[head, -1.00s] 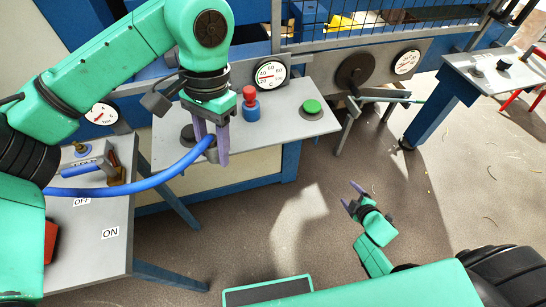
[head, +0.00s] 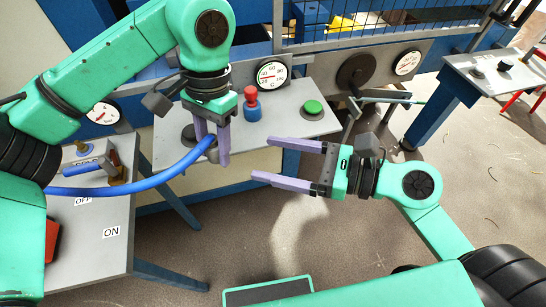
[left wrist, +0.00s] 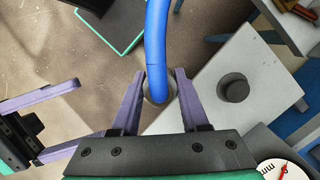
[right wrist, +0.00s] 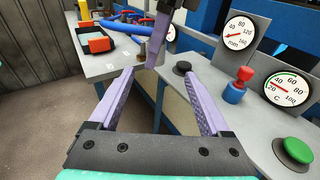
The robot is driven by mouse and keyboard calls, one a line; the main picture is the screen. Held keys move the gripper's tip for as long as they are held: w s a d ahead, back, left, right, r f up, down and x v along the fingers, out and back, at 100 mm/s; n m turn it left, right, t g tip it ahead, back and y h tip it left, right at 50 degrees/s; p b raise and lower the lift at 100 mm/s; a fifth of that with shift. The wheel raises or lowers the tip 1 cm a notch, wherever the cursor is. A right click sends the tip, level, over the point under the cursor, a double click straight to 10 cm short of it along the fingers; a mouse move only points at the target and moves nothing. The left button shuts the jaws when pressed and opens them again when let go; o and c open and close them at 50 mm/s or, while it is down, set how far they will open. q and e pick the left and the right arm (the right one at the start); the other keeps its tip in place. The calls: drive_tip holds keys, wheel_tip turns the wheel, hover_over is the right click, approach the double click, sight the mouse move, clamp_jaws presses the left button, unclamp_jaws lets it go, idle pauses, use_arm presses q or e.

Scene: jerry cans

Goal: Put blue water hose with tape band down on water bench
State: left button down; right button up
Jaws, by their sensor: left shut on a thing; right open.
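The blue hose (head: 160,178) runs from my left arm's side across the left bench to my left gripper (head: 211,154). My left gripper is shut on the hose near its grey-banded end, in the air at the front edge of the middle bench. In the left wrist view the hose (left wrist: 156,38) passes between the fingers, and a grey ring shows at its end. The left bench (head: 100,262) carries OFF and ON labels; I cannot tell whether it is the water bench. My right gripper (head: 264,160) is open and empty, just right of the left one, fingers pointing left.
The middle bench (head: 285,122) holds a red-and-blue knob (head: 251,107), a green button (head: 312,107) and a dark knob. Gauges stand behind it.

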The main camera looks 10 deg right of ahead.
sight(213, 150)
use_arm(q)
drive_tip(key=shift+d, duration=0.1)
use_arm(e)
drive_tip(key=x, duration=1.2)
drive_tip(key=shift+s+a, duration=0.25)
clamp_jaws()
use_arm(q)
drive_tip(key=shift+c, duration=1.7)
unclamp_jaws()
